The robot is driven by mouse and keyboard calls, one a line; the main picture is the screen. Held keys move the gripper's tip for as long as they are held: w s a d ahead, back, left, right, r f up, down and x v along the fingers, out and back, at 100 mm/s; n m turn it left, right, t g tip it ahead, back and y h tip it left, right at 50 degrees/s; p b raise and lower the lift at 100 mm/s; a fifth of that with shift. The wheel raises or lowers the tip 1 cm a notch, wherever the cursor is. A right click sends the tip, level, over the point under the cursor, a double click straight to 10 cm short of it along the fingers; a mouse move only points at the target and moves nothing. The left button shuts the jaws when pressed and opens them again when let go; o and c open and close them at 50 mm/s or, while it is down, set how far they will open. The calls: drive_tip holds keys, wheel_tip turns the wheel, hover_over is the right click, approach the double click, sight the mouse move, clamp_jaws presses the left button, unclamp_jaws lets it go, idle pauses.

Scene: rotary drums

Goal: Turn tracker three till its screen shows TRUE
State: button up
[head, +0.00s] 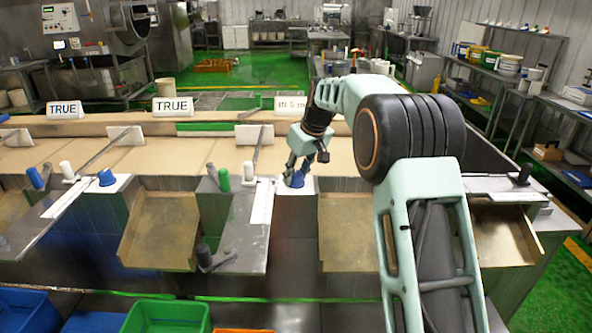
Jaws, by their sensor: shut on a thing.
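My gripper (296,172) points down at a blue knob (296,180) on the sloped front of the bench, right of the middle, and is shut on it. My fingers partly hide the knob. A white sign-like screen (289,103) stands behind it; it reads something like "IN 5 m", and my arm covers its right end. Two more screens stand to its left, one in the middle (172,107) and one at the far left (65,109); both read TRUE. Another blue knob (106,178) sits on a white plate farther left. Which number each tracker bears cannot be read.
Levers with a green grip (224,180) and a white grip (249,172) stand just left of my gripper. Tan chutes (160,231) slope down the bench front. A green bin (168,317) stands below. My arm hides much of the bench's right side.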

drive_tip(key=n+p, duration=0.2)
drive_tip(key=n, duration=0.1)
drive_tip(key=n+g+y+p, duration=0.1)
drive_tip(key=shift+w+r, duration=0.1)
drive_tip(key=shift+r, duration=0.15)
drive_tip(key=shift+f+n+g+y+p, duration=0.15)
drive_tip(key=shift+n+g+y+p, duration=0.25)
drive_tip(key=shift+n+p, duration=1.2)
drive_tip(key=o, duration=1.2)
drive_tip(key=shift+f, duration=0.1)
drive_tip(key=shift+c, duration=0.2)
drive_tip(key=v, duration=1.2)
drive_tip(key=shift+w, duration=0.15)
drive_tip(key=shift+a, duration=0.1)
